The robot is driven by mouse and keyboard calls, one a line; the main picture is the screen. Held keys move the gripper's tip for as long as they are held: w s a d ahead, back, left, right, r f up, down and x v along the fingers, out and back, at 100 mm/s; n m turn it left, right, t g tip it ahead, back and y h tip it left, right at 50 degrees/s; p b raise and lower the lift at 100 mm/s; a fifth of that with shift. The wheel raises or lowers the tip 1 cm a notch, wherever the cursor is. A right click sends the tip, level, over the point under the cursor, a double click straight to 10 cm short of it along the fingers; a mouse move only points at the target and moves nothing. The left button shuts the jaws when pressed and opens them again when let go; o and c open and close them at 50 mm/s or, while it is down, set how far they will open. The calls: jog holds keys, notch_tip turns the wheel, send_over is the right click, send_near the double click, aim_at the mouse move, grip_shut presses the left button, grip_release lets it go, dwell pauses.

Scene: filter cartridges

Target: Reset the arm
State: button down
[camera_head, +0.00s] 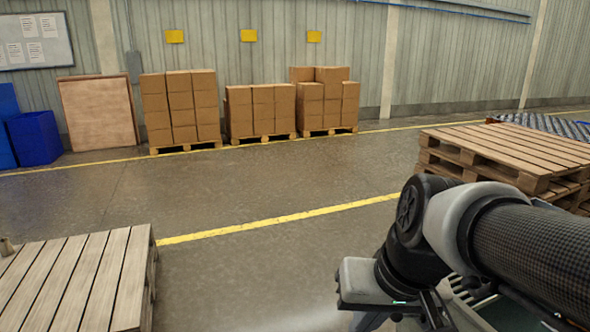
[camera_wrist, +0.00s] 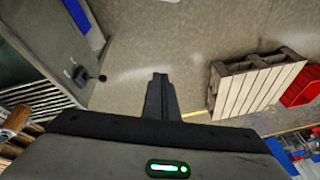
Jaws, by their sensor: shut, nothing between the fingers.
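My gripper shows in the wrist view (camera_wrist: 160,80), where its dark fingers are together and point out over the bare floor. Nothing is between the fingers. In the head view my arm (camera_head: 450,235) comes in from the right and bends down at the lower right. The gripper's fingertips cannot be made out in the head view. No filter cartridge can be made out in either view.
A wooden pallet (camera_head: 85,280) lies at the lower left; stacked pallets (camera_head: 510,155) stand at the right. Boxes on pallets (camera_head: 180,110) line the back wall beside a blue bin (camera_head: 35,138). A red crate (camera_wrist: 301,87) shows in the wrist view. The middle floor is clear.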

notch_tip(320, 180, up, 18)
jog(key=s+d+t+h+p, duration=0.1)
jog(key=s+d+t+p, duration=0.1)
jog(key=p, duration=1.3)
jog(key=shift+s+d+r+h, duration=0.2)
jog(key=shift+d+h, duration=0.1)
jog(key=shift+d, duration=0.15)
